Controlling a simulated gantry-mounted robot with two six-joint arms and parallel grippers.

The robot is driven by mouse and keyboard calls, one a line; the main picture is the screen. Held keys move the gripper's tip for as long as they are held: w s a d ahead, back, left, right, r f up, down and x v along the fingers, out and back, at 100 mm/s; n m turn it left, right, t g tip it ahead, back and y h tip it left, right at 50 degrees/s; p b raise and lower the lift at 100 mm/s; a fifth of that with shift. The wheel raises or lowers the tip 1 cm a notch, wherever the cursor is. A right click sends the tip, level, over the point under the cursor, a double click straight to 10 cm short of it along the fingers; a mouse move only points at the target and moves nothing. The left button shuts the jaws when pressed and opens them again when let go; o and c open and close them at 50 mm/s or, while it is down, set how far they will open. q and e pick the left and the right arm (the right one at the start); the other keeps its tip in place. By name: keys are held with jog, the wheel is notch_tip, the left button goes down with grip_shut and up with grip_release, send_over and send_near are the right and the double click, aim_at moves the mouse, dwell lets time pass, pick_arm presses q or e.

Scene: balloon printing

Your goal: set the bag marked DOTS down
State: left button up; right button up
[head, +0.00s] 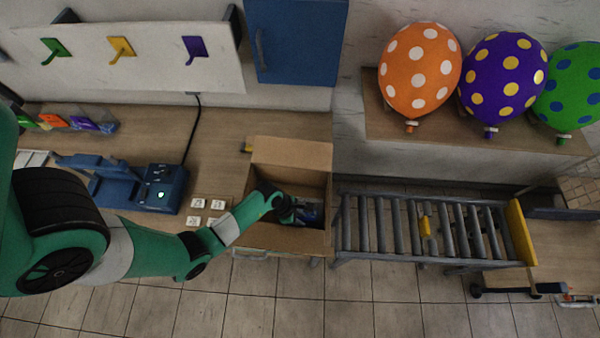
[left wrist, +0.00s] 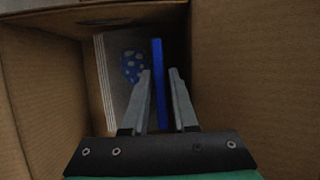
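An open cardboard box (head: 290,150) stands in the middle of the head view. My left gripper (head: 300,212) reaches down into it. In the left wrist view its two fingers (left wrist: 161,75) stand close together on either side of a thin blue bag (left wrist: 159,55), seen edge-on; they appear closed on it. No lettering on it is readable, so I cannot confirm the mark DOTS. Beside it in the box lies a pale flat item (left wrist: 116,88) with a blue spotted balloon picture. I cannot tell whether the bag touches the box bottom. My right gripper is not in view.
The box walls (left wrist: 235,70) rise close around the gripper. A roller conveyor (head: 380,225) runs to the right. A blue machine (head: 160,190) and small white tiles (head: 217,203) are on the left. Colourful bags (head: 90,122) lie further left. Spotted balloons (head: 420,70) stand behind.

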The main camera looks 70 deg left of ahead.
pick_arm(q)
jog(key=p+v, duration=0.3)
jog(key=v, duration=0.8)
jog(key=shift+r, duration=0.1)
jog(key=shift+s+a+r, duration=0.1)
jog(key=shift+s+r, duration=0.1)
jog(key=shift+r, duration=0.3)
